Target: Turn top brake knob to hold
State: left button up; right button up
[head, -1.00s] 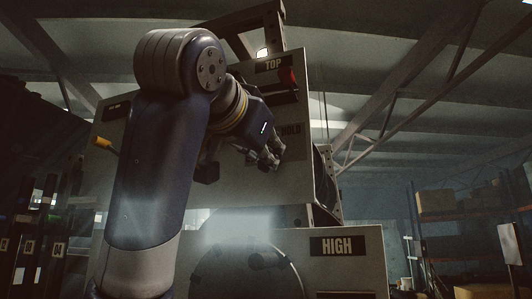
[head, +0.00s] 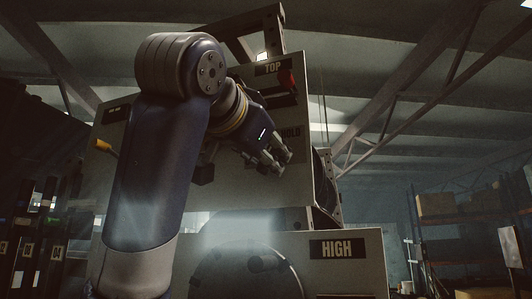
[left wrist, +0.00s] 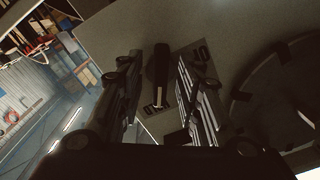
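A pale machine panel (head: 232,183) carries a TOP label (head: 273,67) near its upper edge and a partly covered HOLD label (head: 290,132) lower down. My left gripper (head: 281,162) is in front of the panel, just below the HOLD label. In the left wrist view, its two fingers (left wrist: 158,100) stand apart. A dark elongated part (left wrist: 160,68), which looks like the knob, shows between them with gaps on both sides. I cannot tell how deep it sits between the fingers. The knob is hidden behind my gripper in the head view. My right gripper is not in view.
A yellow-tipped lever (head: 104,145) sticks out at the panel's left. A lower panel with a HIGH label (head: 337,248) and a round dark part lies below. Shelves with boxes (head: 436,204) stand far right.

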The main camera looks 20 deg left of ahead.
pick_arm(q)
jog(key=s, duration=1.2)
jog(key=shift+a, duration=0.25)
dwell(0.5)
